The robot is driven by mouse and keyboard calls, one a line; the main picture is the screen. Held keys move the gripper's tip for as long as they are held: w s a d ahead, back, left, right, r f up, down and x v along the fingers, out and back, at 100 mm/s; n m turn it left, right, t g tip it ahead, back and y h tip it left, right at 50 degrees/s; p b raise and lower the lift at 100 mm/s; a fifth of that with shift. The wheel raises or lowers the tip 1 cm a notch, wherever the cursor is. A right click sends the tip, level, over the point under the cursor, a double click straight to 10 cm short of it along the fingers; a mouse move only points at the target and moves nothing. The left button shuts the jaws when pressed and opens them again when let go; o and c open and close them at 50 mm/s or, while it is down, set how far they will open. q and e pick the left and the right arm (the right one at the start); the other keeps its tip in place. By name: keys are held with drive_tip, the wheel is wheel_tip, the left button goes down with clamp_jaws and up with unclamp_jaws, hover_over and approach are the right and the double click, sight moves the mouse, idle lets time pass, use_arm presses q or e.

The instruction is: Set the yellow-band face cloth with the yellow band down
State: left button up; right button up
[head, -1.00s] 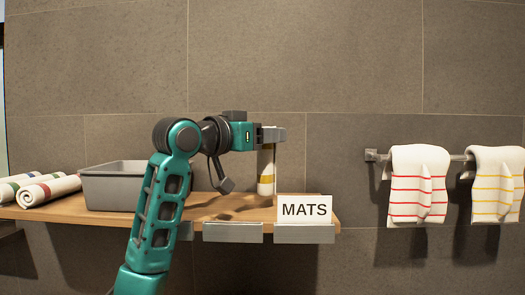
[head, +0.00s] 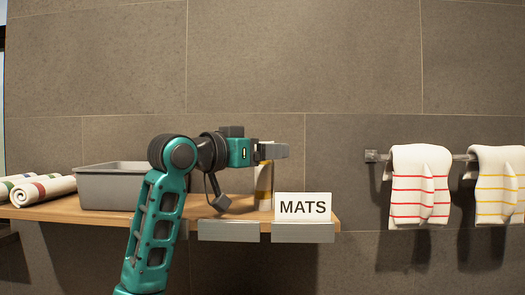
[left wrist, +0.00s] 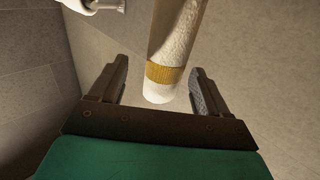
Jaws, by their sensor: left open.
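The yellow-band face cloth (head: 264,184) is a white roll with a yellow band near its lower end. It stands upright over the shelf, partly behind the MATS sign; its lower end looks to be at the shelf top, though contact is hard to tell. My left gripper (head: 274,151) is at its upper part. In the left wrist view the cloth (left wrist: 166,74) lies between the two fingers of my left gripper (left wrist: 160,66), which are apart, with a gap visible on each side. My right gripper is not in view.
The MATS sign (head: 303,206) stands at the right front of the wooden shelf (head: 85,211). A grey bin (head: 105,188) and rolled towels (head: 45,189) are at the left. Red-striped (head: 419,187) and yellow-striped (head: 497,187) towels hang on a wall rail.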

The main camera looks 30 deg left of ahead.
use_arm(q)
drive_tip(key=shift+r, duration=0.1)
drive_tip(key=s+a+b, duration=0.2)
drive_tip(key=s, duration=0.9)
drive_tip(key=shift+s+a, duration=0.15)
drive_tip(key=shift+s, duration=0.25)
